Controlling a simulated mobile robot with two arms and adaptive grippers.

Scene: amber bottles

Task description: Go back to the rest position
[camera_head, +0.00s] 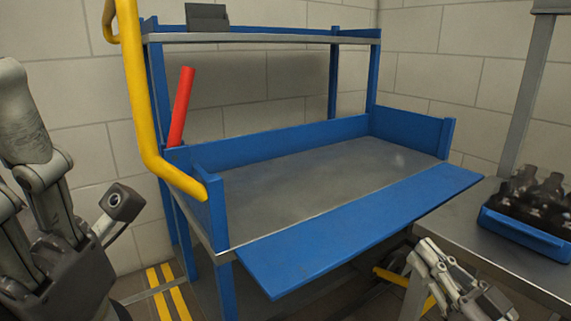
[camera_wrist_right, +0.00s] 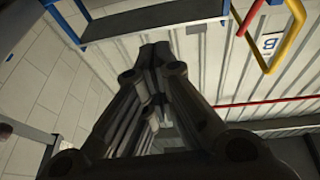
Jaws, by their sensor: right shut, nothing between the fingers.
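My right gripper (camera_head: 428,256) is low at the right in the head view, in front of the blue-edged bench and left of the grey side table. In the right wrist view its dark fingers (camera_wrist_right: 155,52) meet at the tips. It is shut with nothing between them. Grey links of my left gripper (camera_head: 62,215) fill the left edge of the head view, cut off by the frame. Whether its fingers are open or shut does not show.
The bench (camera_head: 290,190) has an empty grey top, blue rims and an upper shelf (camera_head: 270,38). A yellow rail (camera_head: 135,90) and a red bar (camera_head: 181,105) stand at its left. A blue crate (camera_head: 525,234) of dark bottles (camera_head: 540,195) sits on the side table (camera_head: 470,228).

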